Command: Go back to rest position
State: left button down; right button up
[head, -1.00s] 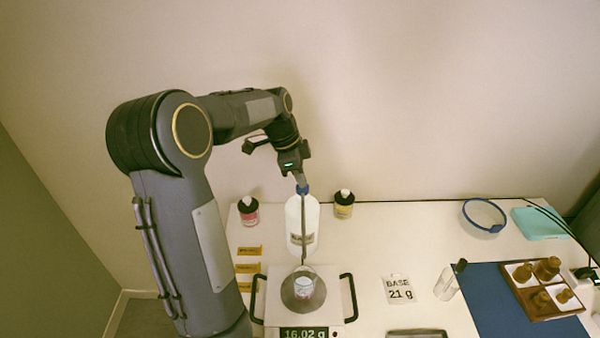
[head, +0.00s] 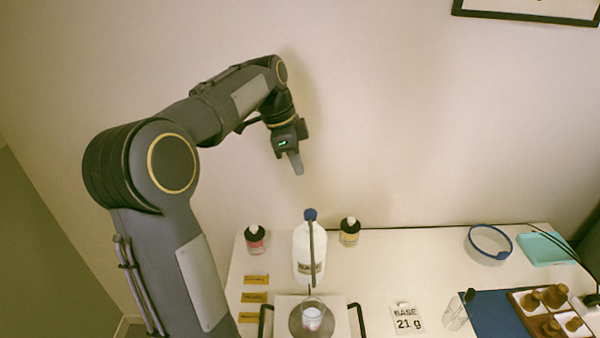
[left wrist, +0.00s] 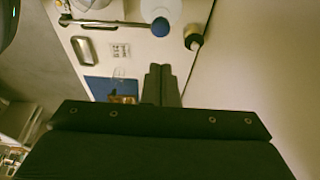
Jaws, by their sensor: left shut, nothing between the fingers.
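My left gripper (head: 296,163) is shut and empty, raised in front of the wall above the table's back edge. It points down, over and slightly left of the white bottle (head: 303,255) with a blue cap. In the left wrist view its closed fingers (left wrist: 161,72) show at the middle, with the bottle's blue cap (left wrist: 160,27) beyond. My right gripper is not in view.
A pink-labelled bottle (head: 255,240) and a yellow-labelled bottle (head: 349,231) flank the white bottle. A card reading BASE 21 g (head: 407,319), a clear glass (head: 455,314), a blue ring (head: 489,243) and a wooden tray (head: 522,310) with brown bottles are to the right.

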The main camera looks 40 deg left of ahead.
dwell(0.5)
pick_arm(q)
jog(key=s+d+n+t, duration=0.2)
jog(key=s+d+n, duration=0.3)
jog(key=s+d, duration=0.5)
jog(key=s+d+f+n+t+h, duration=0.1)
jog(key=s+d+f+n, duration=0.5)
jog(key=s+d+f, duration=0.3)
jog(key=s, duration=0.2)
jog(key=shift+s+d+f+n, duration=0.15)
jog(key=shift+s+d+n, duration=0.15)
jog(key=shift+d+n, duration=0.1)
dwell(1.4)
jog(key=w+a+r+n+g+y, duration=0.1)
jog(key=w+a+r+n, duration=0.2)
jog(key=w+a+n, duration=0.2)
jog(key=w+a+r+n+g+y+p, duration=0.1)
jog(key=w+a+r+n, duration=0.3)
jog(key=w+n, duration=0.7)
jog(key=w+a+r+n+g+y+p, duration=0.1)
jog(key=w+a+r+n+g, duration=0.2)
jog(key=w+a+n, duration=0.4)
jog(key=shift+w+a+r+n+y, duration=0.3)
jog(key=shift+w+a+r+n, duration=0.1)
jog(key=shift+a+r+n, duration=0.25)
